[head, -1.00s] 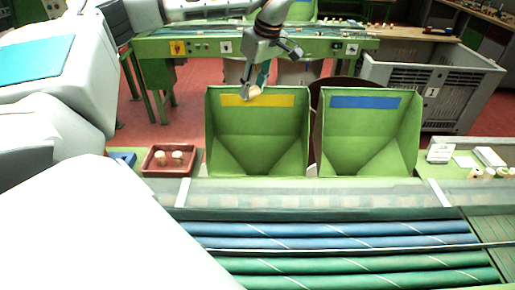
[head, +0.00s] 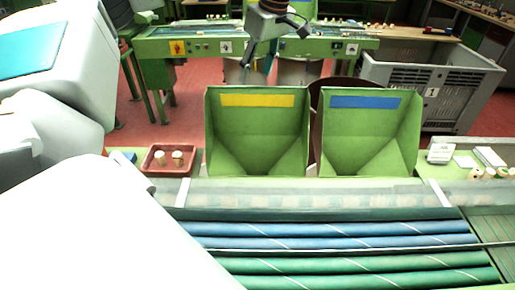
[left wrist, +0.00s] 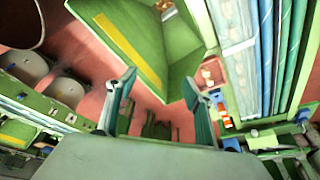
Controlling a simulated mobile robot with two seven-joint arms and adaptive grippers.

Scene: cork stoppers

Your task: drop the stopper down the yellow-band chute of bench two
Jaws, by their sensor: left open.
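The yellow-band chute (head: 262,101) is a green open hopper on the near bench, with a yellow strip inside its back wall. It also shows in the left wrist view (left wrist: 150,45). My left gripper (head: 258,60) is open, above and behind the chute's back edge. In the left wrist view its two fingers stand wide apart (left wrist: 160,98) with nothing between them. The stopper it held is not visible in the head view; a pale shape at the top of the left wrist view cannot be told for certain. My right gripper is not in view.
A blue-band chute (head: 368,140) stands just right of the yellow one. A red tray (head: 150,169) with two corks is at left. Blue and green rollers (head: 350,230) run in front. A grey crate (head: 425,95) and another green bench (head: 160,48) stand behind.

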